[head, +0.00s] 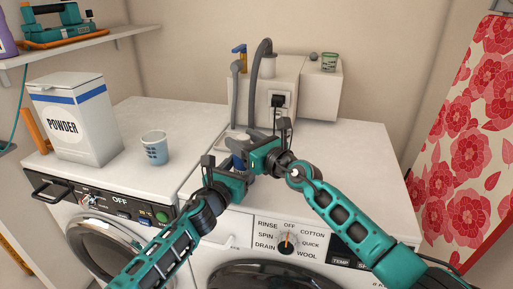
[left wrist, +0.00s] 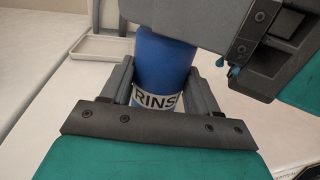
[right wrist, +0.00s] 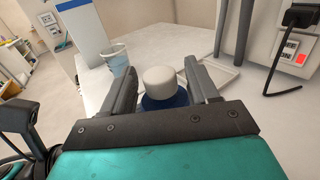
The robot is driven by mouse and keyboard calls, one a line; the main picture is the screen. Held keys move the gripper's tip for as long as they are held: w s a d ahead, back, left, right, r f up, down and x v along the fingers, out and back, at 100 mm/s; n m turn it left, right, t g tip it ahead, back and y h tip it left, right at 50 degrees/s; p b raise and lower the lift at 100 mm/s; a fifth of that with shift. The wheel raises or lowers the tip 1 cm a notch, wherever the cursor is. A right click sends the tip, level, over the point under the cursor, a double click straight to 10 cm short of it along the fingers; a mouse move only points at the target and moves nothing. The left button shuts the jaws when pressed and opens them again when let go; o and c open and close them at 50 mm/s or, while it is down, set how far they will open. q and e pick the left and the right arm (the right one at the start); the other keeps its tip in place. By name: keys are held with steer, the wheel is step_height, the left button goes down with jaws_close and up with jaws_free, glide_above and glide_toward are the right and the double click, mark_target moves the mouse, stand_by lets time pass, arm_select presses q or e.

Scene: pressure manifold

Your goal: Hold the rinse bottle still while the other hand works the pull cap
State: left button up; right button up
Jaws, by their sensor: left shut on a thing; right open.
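The rinse bottle (left wrist: 165,55) is blue with a white label reading "RINS" and stands upright in the left wrist view. My left gripper (left wrist: 160,82) is shut on its body, one finger on each side. In the right wrist view the white pull cap (right wrist: 165,80) sits on top of the blue bottle (right wrist: 163,102). My right gripper (right wrist: 164,83) is open, its fingers on either side of the cap with gaps showing. In the head view the left gripper (head: 236,177) and right gripper (head: 250,160) hide most of the bottle (head: 239,163).
A white tray (left wrist: 95,48) lies close to the bottle. A blue cup (head: 155,150) and a powder box (head: 75,120) stand on the left machine. A plugged-in cable and grey hoses (head: 258,60) are at the back wall. The machine top (head: 345,155) at right is clear.

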steer(key=v, duration=1.1)
steer(key=shift+s+d, duration=0.3)
arm_select(q)
steer(key=o, duration=1.2)
steer(key=shift+s, duration=0.1)
